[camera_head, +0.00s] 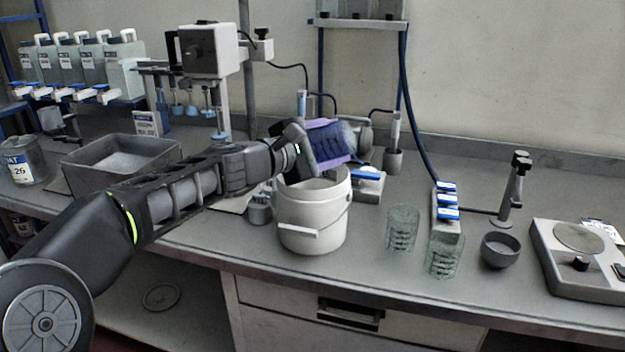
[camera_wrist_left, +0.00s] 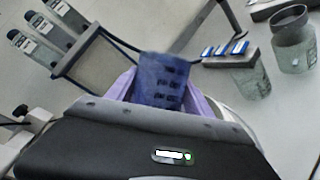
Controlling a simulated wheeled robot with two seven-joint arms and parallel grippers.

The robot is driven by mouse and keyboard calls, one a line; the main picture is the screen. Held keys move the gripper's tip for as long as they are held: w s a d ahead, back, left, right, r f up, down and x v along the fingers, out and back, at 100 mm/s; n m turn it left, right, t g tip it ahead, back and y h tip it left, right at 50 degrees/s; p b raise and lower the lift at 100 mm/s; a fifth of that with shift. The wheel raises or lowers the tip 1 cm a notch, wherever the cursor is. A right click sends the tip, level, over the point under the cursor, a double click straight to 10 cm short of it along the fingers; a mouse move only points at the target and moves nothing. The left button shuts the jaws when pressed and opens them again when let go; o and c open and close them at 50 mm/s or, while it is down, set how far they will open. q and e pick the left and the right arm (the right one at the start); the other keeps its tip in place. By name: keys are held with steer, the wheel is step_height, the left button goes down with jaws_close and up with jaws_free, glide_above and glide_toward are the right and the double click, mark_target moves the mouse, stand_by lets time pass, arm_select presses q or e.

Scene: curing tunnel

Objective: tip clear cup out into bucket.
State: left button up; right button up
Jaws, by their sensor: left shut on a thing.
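My left gripper (camera_head: 318,146) reaches in from the left and is shut on a cup (camera_head: 337,142) above the white bucket (camera_head: 312,212). The cup looks blue-purple, with dark marks on its wall, and lies tilted well over. In the left wrist view the cup (camera_wrist_left: 162,82) sits between the purple finger pads. Its mouth and contents cannot be made out. The bucket stands upright near the bench's front edge; the gripper partly hides its opening. Two clear marked cups, one (camera_head: 402,229) and another (camera_head: 443,257), stand upright to the right. My right gripper is out of view.
A rack with blue-topped pieces (camera_head: 446,212) stands behind the clear cups. A dark bowl (camera_head: 499,250) and a scale (camera_head: 580,262) are further right. A grey tub (camera_head: 120,160) and a labelled can (camera_head: 24,160) are at left. A small grey pot (camera_head: 259,208) stands beside the bucket.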

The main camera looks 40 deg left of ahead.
arm_select(q)
steer(key=n+b, duration=0.1)
steer(key=b, duration=0.1)
steer(key=a+n+t+b, duration=0.1)
steer(key=b, duration=0.1)
steer(key=a+n+t+b, duration=0.1)
steer(key=n+b, duration=0.1)
steer(key=shift+s+a, duration=0.25)
steer(key=shift+s, duration=0.15)
steer(key=shift+a+n+t+b, duration=0.15)
steer(key=shift+n+t+b, duration=0.25)
steer(key=shift+b, duration=0.1)
steer(key=shift+r+p, duration=0.35)
steer(key=shift+p, duration=0.15)
steer(key=shift+s+h, duration=0.1)
steer(key=shift+h, duration=0.2)
steer(key=shift+d, duration=0.2)
